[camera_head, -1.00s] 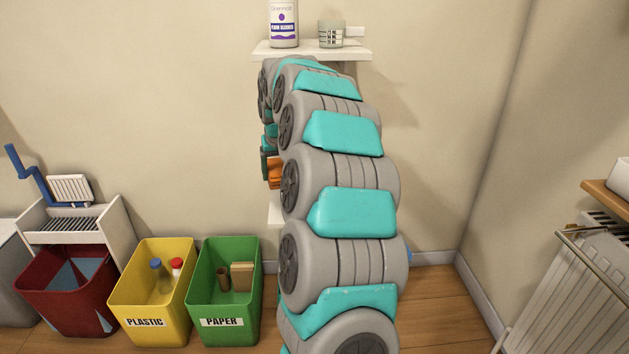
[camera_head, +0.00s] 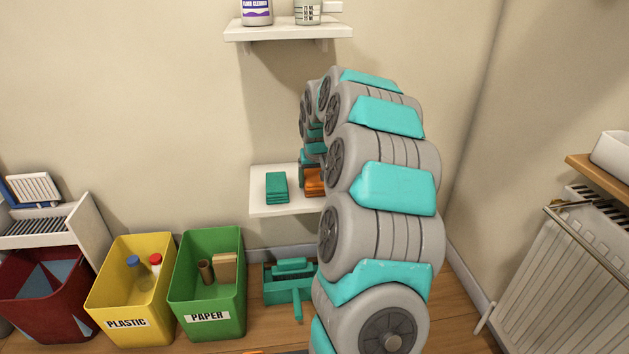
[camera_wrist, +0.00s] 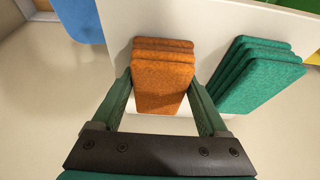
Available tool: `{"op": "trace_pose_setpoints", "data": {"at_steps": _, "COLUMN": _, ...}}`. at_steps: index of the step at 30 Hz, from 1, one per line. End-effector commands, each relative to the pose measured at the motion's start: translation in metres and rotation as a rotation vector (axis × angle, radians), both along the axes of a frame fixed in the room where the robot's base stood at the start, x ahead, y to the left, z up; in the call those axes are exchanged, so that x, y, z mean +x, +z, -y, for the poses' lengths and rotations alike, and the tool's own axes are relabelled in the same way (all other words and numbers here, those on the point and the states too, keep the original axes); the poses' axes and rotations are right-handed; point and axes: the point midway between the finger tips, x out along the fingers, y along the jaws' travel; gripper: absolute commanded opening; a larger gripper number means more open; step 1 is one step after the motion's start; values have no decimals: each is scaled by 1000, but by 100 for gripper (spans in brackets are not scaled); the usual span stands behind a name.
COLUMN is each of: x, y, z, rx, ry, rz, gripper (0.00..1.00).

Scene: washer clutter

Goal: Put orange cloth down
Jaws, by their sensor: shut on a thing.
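The orange cloth (camera_wrist: 162,80) is a folded stack between the two fingers of my gripper (camera_wrist: 160,105) in the wrist view. The fingers are shut on its two sides. In the head view the orange cloth (camera_head: 314,181) shows at the lower white shelf (camera_head: 287,204), partly hidden behind my arm. It is over or on the shelf surface; I cannot tell whether it touches. A folded green cloth (camera_head: 276,187) lies on the same shelf, to the left of the orange one with a gap between. The green cloth (camera_wrist: 258,74) is at the right in the wrist view.
An upper shelf (camera_head: 288,31) holds a bottle and a cup. Green PAPER (camera_head: 208,290) and yellow PLASTIC (camera_head: 131,293) bins stand left, and a radiator (camera_head: 562,275) stands right.

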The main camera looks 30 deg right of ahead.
Motion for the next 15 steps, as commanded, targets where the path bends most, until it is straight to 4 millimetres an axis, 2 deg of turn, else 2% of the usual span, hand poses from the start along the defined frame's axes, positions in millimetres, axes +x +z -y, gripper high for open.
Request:
{"op": "trace_pose_setpoints", "data": {"at_steps": 9, "x": 0, "y": -3, "z": 0, "rx": 0, "ry": 0, "rz": 0, "gripper": 32}}
{"op": "trace_pose_setpoints", "data": {"at_steps": 10, "x": 0, "y": -3, "z": 0, "rx": 0, "ry": 0, "rz": 1, "gripper": 78}}
{"op": "trace_pose_setpoints", "data": {"at_steps": 15, "x": 0, "y": -2, "z": 0, "rx": 0, "ry": 0, "rz": 1, "gripper": 97}}
